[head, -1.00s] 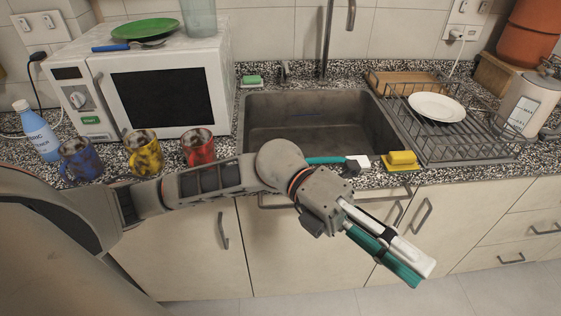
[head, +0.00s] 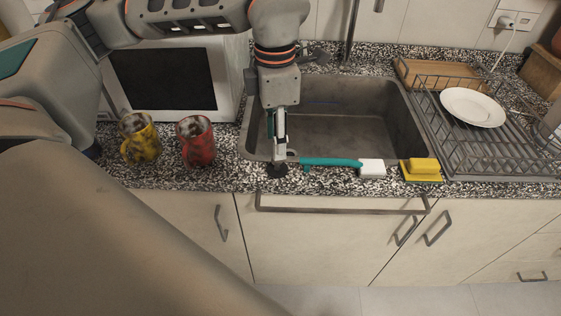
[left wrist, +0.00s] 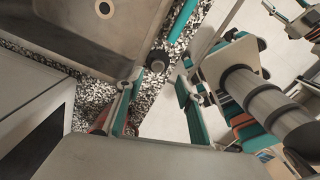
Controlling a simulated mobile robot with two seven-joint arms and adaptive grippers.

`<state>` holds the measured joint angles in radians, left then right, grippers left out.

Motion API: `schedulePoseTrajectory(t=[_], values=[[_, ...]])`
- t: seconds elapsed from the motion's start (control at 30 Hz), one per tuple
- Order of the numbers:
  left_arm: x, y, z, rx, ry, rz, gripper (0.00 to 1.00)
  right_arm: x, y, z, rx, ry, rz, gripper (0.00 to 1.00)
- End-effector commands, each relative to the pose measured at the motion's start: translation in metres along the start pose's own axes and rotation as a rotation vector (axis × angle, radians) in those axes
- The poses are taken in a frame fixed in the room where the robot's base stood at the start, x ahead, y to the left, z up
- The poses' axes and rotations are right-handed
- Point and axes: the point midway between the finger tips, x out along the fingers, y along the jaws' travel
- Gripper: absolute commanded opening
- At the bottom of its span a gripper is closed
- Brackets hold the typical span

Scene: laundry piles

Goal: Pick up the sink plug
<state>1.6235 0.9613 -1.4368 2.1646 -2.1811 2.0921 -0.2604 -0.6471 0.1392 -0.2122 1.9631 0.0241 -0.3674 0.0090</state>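The sink plug (head: 277,171) is a small black piece on the speckled counter, just in front of the sink's front left corner. My left gripper (head: 279,150) points down directly over it in the head view, its fingers partly overlapping. In the left wrist view the plug (left wrist: 157,62) shows as a dark round shape just beyond and between the two fingertips. The left gripper (left wrist: 157,82) is open, with nothing between its fingers. My right gripper is absent from the head view; grey, teal and orange parts of my body show in the left wrist view, its finger state unclear.
A teal-handled brush (head: 332,162) lies close right of the plug, then a yellow sponge (head: 422,166). The empty sink (head: 345,125) is behind. A red mug (head: 196,142) and yellow mug (head: 139,138) stand left, before the microwave (head: 165,80). A dish rack (head: 475,145) stands right.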

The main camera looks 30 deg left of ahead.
Motion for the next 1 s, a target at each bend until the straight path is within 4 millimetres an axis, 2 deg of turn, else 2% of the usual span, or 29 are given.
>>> schedulePoseTrajectory(t=[0.53,0.67,0.87,1.0], values=[[0.066,0.005,0.0,0.001,0.001,-0.003,0.37,0.0,-0.001,0.005,0.0,-0.007,-0.002,0.4],[0.073,0.005,0.001,0.0,0.0,-0.002,0.37,0.0,-0.001,0.005,0.0,-0.007,-0.002,0.4],[0.073,0.005,0.001,0.0,-0.001,-0.002,0.37,0.0,-0.001,0.004,0.0,-0.006,-0.002,0.4],[0.073,0.005,0.001,0.001,-0.001,-0.002,0.03,0.0,-0.001,0.004,0.0,-0.006,-0.002,0.4]])
